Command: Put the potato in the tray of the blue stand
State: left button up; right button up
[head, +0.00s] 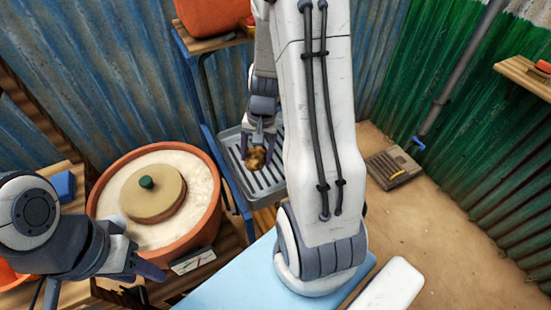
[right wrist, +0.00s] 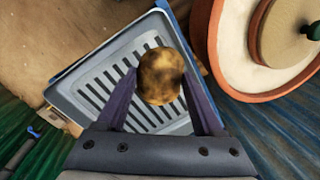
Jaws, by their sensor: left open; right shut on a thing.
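The potato (head: 257,158) is brown with dark patches. My right gripper (head: 258,150) is shut on it, over the grey slotted tray (head: 276,196) of the blue stand (head: 216,152). In the right wrist view the potato (right wrist: 160,76) sits between the two purple fingers, with the tray (right wrist: 66,92) behind it. I cannot tell how far above the tray the potato is. My right arm hides the tray's right side in the head view. My left gripper (head: 150,284) is open and empty at the lower left, in front of the large clay pot.
A large clay pot (head: 207,222) filled with pale material, with a round lid and green knob (head: 147,183), stands left of the stand. An orange container (head: 212,14) sits on the stand's upper shelf.

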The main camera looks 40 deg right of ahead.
jog(key=s+d+r+m+t+b, duration=0.1)
jog(key=s+d+m+t+b, duration=0.15)
jog(key=s+d+m, duration=0.55)
jog(key=w+f+m, duration=0.1)
jog(key=w+f, duration=0.1)
jog(key=w, duration=0.2)
jog(key=w+d+f, duration=0.1)
jog(key=w+f, duration=0.1)
jog(key=w, duration=0.2)
jog(key=w+f+m+p, duration=0.1)
jog(key=w+f, duration=0.1)
jog(key=w, duration=0.3)
jog(key=shift+d+f+m+h, duration=0.15)
jog(key=shift+d+m+h, duration=0.05)
jog(key=shift+m+h, duration=0.1)
jog(key=shift+w+f, duration=0.15)
jog(key=shift+f, duration=0.1)
jog(key=shift+f+b, duration=0.85)
jog(key=shift+f, duration=1.05)
jog(key=shift+f, duration=0.15)
jog(key=o, duration=1.5)
jog(key=shift+c, duration=0.2)
